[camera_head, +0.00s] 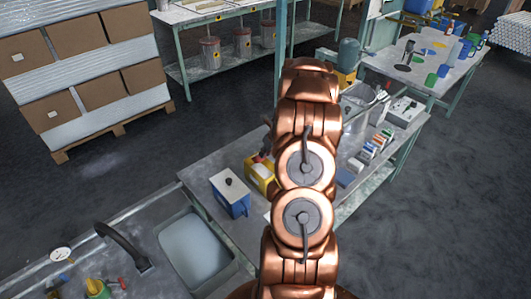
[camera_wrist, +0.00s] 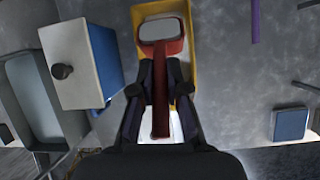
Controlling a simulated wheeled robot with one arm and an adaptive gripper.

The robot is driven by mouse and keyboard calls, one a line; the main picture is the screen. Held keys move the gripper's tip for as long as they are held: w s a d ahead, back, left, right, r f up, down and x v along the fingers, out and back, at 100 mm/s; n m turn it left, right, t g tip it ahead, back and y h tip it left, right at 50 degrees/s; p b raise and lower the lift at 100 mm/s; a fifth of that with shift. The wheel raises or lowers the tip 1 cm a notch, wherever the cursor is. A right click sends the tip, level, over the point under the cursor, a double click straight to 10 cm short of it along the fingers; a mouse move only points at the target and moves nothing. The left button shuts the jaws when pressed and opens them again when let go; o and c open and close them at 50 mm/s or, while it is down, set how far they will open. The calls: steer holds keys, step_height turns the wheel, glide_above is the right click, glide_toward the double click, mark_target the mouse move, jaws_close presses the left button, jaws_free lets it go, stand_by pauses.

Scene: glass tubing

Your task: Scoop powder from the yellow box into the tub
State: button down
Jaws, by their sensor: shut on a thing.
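The yellow box (camera_head: 258,175) stands on the bench beside the blue box and is partly hidden by my arm. In the wrist view the yellow box (camera_wrist: 193,50) lies under the scoop, with white showing inside its near part. My gripper (camera_wrist: 161,88) is shut on the handle of a red scoop (camera_wrist: 161,105). The scoop's bowl is over the far part of the box; its inside looks plain grey, and I cannot tell whether it holds powder. A clear tub-like vessel (camera_head: 358,98) stands behind my arm on the right. My gripper (camera_head: 267,152) is mostly hidden in the head view.
A blue box with a white lid and dark knob (camera_head: 231,194) stands close left of the yellow box; it also shows in the wrist view (camera_wrist: 105,60). A sink basin (camera_head: 193,248) is further left. Small coloured boxes (camera_head: 372,148) line the bench's right side.

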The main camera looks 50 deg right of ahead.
steer(key=shift+r, duration=1.8)
steer(key=shift+t+b, duration=0.3)
steer(key=shift+b, duration=1)
steer(key=shift+r+t+b, duration=0.35)
steer(key=shift+t+b, duration=0.35)
steer(key=shift+b, duration=1.3)
steer(key=shift+r+t+b, duration=0.3)
steer(key=shift+t+b, duration=0.4)
steer(key=shift+b, duration=1.3)
steer(key=shift+r+t+h+b, duration=0.45)
steer(key=shift+t+b, duration=0.65)
steer(key=shift+b, duration=1.5)
steer(key=shift+r+t+b, duration=0.3)
steer(key=shift+r+b, duration=0.05)
steer(key=shift+b, duration=0.4)
